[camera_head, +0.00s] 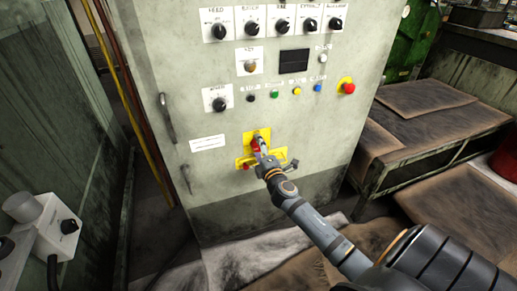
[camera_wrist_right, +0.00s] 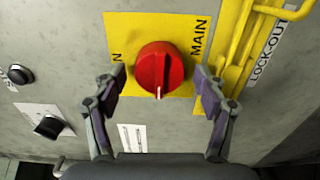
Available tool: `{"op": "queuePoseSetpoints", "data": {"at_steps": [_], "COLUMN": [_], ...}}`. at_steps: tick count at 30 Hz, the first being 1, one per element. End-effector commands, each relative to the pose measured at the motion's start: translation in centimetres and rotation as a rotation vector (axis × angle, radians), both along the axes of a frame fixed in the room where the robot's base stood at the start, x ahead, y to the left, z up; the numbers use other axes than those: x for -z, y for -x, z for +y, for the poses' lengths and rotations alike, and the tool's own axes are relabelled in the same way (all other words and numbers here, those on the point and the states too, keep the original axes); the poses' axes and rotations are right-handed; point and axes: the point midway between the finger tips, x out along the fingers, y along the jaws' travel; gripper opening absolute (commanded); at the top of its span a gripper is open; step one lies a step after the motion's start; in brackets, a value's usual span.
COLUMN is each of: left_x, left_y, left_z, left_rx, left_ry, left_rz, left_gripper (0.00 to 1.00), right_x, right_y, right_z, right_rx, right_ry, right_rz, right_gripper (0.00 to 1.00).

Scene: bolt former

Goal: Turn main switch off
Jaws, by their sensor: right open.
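The main switch is a round red knob (camera_wrist_right: 160,70) on a yellow plate (camera_wrist_right: 125,32) lettered MAIN, low on the grey-green cabinet door. In the right wrist view a white mark on the knob points to the bottom of the picture. My right gripper (camera_wrist_right: 160,90) is open, with one finger on each side of the knob; a gap shows between each finger and the knob. In the head view my right gripper (camera_head: 262,155) is in front of the yellow plate (camera_head: 248,139) and partly hides the red knob (camera_head: 255,145). My left gripper is not in view.
Yellow lock-out bars (camera_wrist_right: 236,45) stand out beside the switch, close to one finger. Black selector knobs, coloured buttons and a red emergency stop (camera_head: 346,87) sit higher on the cabinet (camera_head: 185,75). A low table (camera_head: 437,140) stands to the right.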

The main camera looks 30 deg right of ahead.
Motion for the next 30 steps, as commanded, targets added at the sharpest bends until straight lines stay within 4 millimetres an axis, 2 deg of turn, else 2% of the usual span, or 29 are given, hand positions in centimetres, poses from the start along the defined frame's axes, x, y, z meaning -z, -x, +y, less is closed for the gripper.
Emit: {"op": "queuePoseSetpoints", "data": {"at_steps": [4, 7, 15, 21, 25, 30], "left_x": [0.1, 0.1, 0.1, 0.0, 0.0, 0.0], "left_y": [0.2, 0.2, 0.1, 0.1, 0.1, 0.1], "left_z": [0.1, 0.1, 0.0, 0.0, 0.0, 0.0], "left_rx": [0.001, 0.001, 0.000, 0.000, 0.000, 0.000], "left_ry": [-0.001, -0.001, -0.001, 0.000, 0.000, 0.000], "left_rz": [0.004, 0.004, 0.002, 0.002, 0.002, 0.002], "left_gripper": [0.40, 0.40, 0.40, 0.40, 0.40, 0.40], "right_x": [0.0, 0.1, 0.2, 0.1, 0.0, 0.0], "right_y": [0.2, 1.2, 7.5, 10.8, 11.6, 11.7], "right_z": [0.0, 0.3, 1.8, 2.6, 2.8, 2.8], "right_rx": [0.000, 0.000, -0.002, -0.001, -0.001, 0.000], "right_ry": [0.000, 0.001, 0.003, 0.002, 0.001, 0.000], "right_rz": [0.000, 0.002, 0.006, 0.003, 0.000, 0.000], "right_gripper": [0.72, 0.72, 0.72, 0.72, 0.72, 0.72]}}
